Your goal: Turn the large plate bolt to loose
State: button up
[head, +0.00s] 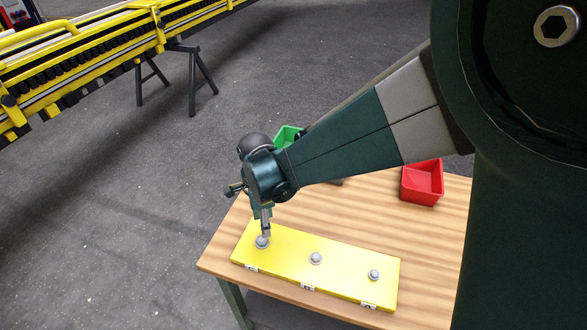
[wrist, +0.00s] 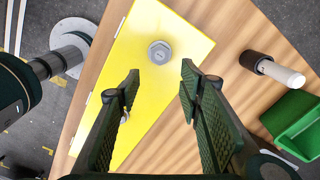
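A yellow plate (head: 330,275) lies on the wooden table and bears three grey bolts in a row. The large plate bolt (head: 262,242) appears to be the one at the plate's left end; its hex head and round flange also show in the wrist view (wrist: 160,52). The middle bolt (head: 316,258) and the right bolt (head: 374,275) stand apart from it. My gripper (head: 266,234) points down over the left bolt. In the wrist view my gripper (wrist: 160,77) is open and empty, its fingertips apart, with the bolt head in line with the gap. Whether they touch it cannot be told.
A red bin (head: 422,182) stands at the table's back right. A green bin (head: 288,136) is partly hidden behind my arm; it also shows in the wrist view (wrist: 298,124), near a dark-and-white cylinder (wrist: 272,68). A yellow boom (head: 90,50) rests on trestles beyond.

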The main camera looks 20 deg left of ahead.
aim_at(262, 241)
jog(key=shift+s+a+f, duration=0.3)
jog(key=shift+a+f, duration=0.05)
jog(key=shift+a, duration=0.1)
jog(key=shift+f, duration=0.1)
jog(key=shift+f, duration=3.75)
jog(key=c, duration=0.9)
